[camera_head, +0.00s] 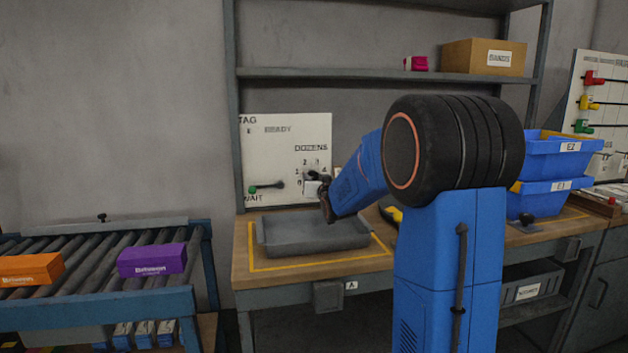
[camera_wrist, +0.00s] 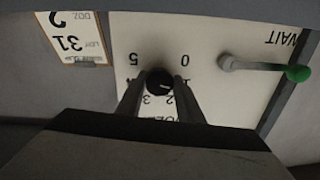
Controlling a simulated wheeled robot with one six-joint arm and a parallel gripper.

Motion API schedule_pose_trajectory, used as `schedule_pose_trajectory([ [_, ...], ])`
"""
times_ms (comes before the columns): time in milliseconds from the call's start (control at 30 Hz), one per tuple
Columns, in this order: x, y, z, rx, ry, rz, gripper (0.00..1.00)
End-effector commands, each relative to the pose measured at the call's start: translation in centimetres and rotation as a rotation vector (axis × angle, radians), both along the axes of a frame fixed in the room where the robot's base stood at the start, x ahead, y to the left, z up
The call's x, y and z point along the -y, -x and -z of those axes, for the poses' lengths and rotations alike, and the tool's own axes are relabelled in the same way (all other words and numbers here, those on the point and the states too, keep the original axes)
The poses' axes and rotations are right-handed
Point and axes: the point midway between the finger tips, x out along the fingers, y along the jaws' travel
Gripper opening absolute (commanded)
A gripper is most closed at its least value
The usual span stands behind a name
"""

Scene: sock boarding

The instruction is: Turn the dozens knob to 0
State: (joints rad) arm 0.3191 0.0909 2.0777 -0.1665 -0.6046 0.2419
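The dozens knob (camera_wrist: 159,82) is a small round black knob on a white panel (camera_head: 288,135), with the digits 0 to 5 around it. The wrist view shows the panel upside down. A small light mark shows on the knob near the 1 and 2 side, but its exact setting is unclear. My gripper (camera_wrist: 161,78) has one finger on each side of the knob, very close to it. I cannot tell whether both fingers press on it. In the head view my gripper (camera_head: 318,188) is at the panel and hides the knob.
A green-tipped lever (camera_head: 265,187) is by WAIT on the same panel, also in the wrist view (camera_wrist: 297,73). A grey tray (camera_head: 315,245) lies on the bench below. Blue bins (camera_head: 548,160) stand at right.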

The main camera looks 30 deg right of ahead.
Motion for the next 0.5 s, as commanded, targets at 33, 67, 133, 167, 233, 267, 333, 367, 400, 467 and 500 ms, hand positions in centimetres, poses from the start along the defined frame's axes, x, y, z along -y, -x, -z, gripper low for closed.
schedule_pose_trajectory([
  [33,0.03,0.02,0.01,0.0,0.0,0.001,0.11],
  [67,0.04,0.02,0.01,0.0,0.0,0.001,0.11],
  [133,0.03,0.03,0.01,0.0,0.001,0.001,0.11],
  [167,0.03,0.03,0.01,-0.001,0.002,0.001,0.11],
  [233,0.04,0.03,0.02,-0.003,0.009,0.001,0.11],
  [267,0.04,0.03,0.02,-0.004,0.013,0.001,0.11],
  [333,0.05,0.04,0.01,-0.009,0.032,0.001,0.11],
  [367,0.05,0.04,0.01,-0.013,0.041,0.001,0.11],
  [400,0.05,0.04,0.01,-0.017,0.057,0.001,0.11],
  [467,0.06,0.04,0.01,-0.025,0.086,0.001,0.11],
  [500,0.07,0.05,0.01,-0.032,0.11,0.001,0.11],
])
